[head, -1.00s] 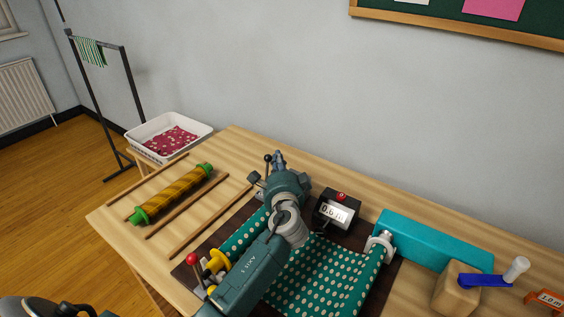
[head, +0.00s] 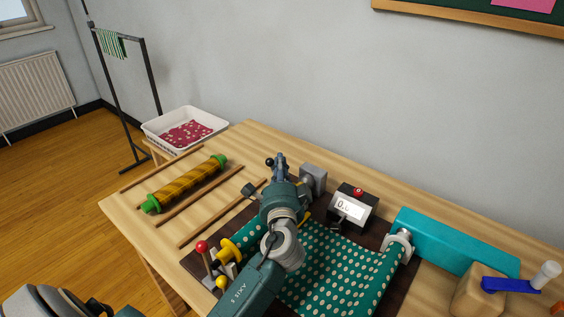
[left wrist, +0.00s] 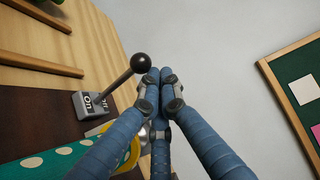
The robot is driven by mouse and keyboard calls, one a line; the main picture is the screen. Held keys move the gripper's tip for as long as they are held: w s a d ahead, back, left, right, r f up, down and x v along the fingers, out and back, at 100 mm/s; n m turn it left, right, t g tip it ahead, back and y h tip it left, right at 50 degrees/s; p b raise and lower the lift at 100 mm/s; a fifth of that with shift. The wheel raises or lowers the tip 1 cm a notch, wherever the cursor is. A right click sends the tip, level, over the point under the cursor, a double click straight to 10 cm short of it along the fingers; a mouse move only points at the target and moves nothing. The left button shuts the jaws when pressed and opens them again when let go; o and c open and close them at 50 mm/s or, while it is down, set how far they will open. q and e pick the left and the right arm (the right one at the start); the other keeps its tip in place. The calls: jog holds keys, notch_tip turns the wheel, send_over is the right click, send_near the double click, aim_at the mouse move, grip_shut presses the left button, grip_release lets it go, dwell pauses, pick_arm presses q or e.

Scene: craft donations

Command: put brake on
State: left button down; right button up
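The brake lever has a black ball knob (left wrist: 140,63) on a thin rod. The rod leans out of a grey base (left wrist: 91,104) labelled ON, with a second label partly readable as OFF. In the head view the knob (head: 269,161) shows just left of my left fingertips. My left gripper (head: 280,160) is above the far side of the cloth machine. In the left wrist view its blue fingers (left wrist: 159,76) are closed together with nothing between them, right beside the knob. I cannot tell for certain whether they touch. My right gripper is out of view.
A dotted green cloth (head: 340,265) lies on the machine, with a yellow hub and a red-knobbed lever (head: 202,247) at its left. A counter box (head: 352,208) and grey block (head: 314,179) stand close to my gripper. A striped roll (head: 185,185) lies left.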

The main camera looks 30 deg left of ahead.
pick_arm(q)
jog(key=shift+s+a+f, duration=0.15)
jog(key=shift+a+f, duration=0.05)
jog(key=v, duration=1.2)
jog(key=shift+d+r, duration=0.15)
